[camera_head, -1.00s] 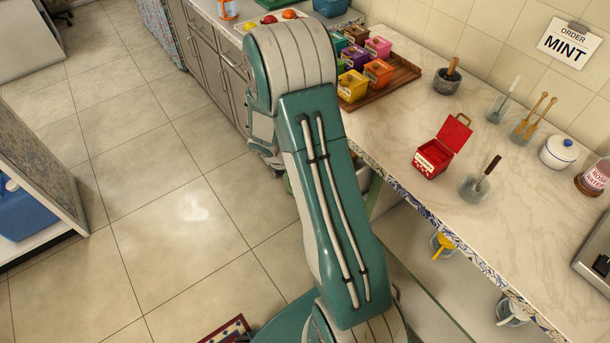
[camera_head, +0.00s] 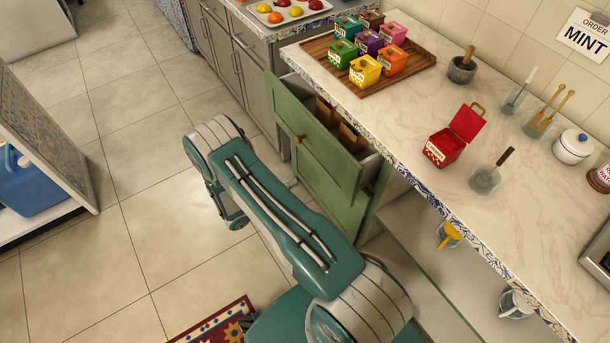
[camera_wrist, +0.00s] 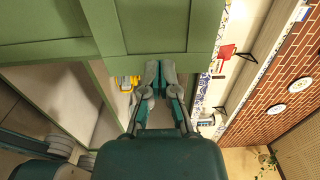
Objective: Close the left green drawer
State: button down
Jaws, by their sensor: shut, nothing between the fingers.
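The green drawer (camera_head: 318,142) is pulled out from the green cabinet under the left end of the counter. Its front has a round wooden knob (camera_head: 300,138), and brown pieces (camera_head: 350,137) show inside. My gripper (camera_wrist: 160,72) is shut and empty in the wrist view. Its fingertips are close to the edge of a green panel (camera_wrist: 155,27); I cannot tell whether they touch, or which part of the cabinet it is. In the head view my arm is folded low in front of the cabinet, and the gripper is mostly hidden behind it.
The marble counter (camera_head: 425,205) runs above the drawer. It holds a wooden tray (camera_head: 398,77) of colourful boxes, an open red box (camera_head: 447,148) and a mortar (camera_head: 462,70). Tiled floor (camera_head: 165,175) left of my arm is clear. A patterned rug (camera_head: 215,325) lies at the bottom.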

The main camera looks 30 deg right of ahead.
aim_at(331, 163)
jog(key=d, duration=1.2)
jog(key=shift+d, duration=0.3)
jog(key=shift+d, duration=0.1)
jog(key=d, duration=1)
jog(key=shift+a+r, duration=0.1)
jog(key=shift+a, duration=0.05)
jog(key=a, duration=1.4)
